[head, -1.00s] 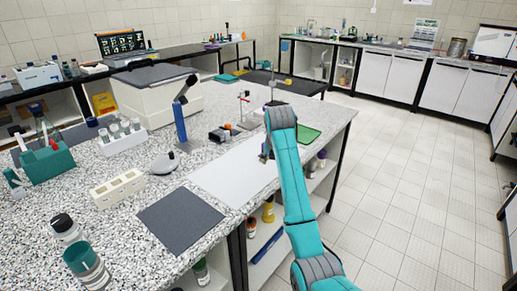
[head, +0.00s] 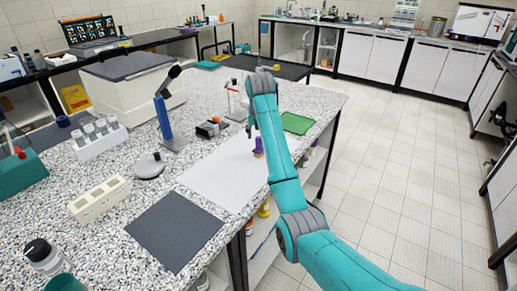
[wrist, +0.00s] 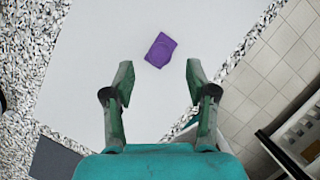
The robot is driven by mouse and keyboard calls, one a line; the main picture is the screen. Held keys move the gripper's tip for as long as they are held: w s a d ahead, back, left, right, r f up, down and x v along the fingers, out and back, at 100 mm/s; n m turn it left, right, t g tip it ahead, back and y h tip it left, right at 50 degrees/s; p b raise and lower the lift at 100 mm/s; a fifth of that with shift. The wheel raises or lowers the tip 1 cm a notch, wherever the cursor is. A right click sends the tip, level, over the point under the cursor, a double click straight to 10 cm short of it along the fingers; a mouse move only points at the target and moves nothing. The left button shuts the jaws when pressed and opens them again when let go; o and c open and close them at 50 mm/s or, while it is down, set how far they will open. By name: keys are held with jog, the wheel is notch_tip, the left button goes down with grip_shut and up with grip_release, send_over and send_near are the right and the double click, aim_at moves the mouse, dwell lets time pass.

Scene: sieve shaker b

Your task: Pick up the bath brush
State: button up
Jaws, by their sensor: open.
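A small purple object (wrist: 160,50), which looks to be the bath brush, lies on the white sheet (wrist: 85,80). In the head view the purple object (head: 258,143) shows beside my arm, with a brown part below it; the arm hides some of its surroundings. My gripper (wrist: 159,70) is open and empty, its two fingers spread. In the wrist view the object lies just ahead of the fingertips, roughly centred between them and not touched. In the head view my gripper (head: 251,128) is mostly hidden by the arm, above the sheet.
A dark grey mat (head: 175,230) lies at the near end of the speckled bench, and a green tray (head: 297,123) lies beyond the sheet. A blue stand (head: 164,122), a small black-and-orange device (head: 211,128) and a grey round tool (head: 150,166) stand to the left. The bench edge is close on the right.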

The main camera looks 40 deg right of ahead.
jog(key=shift+x, duration=2.6)
grip_shut()
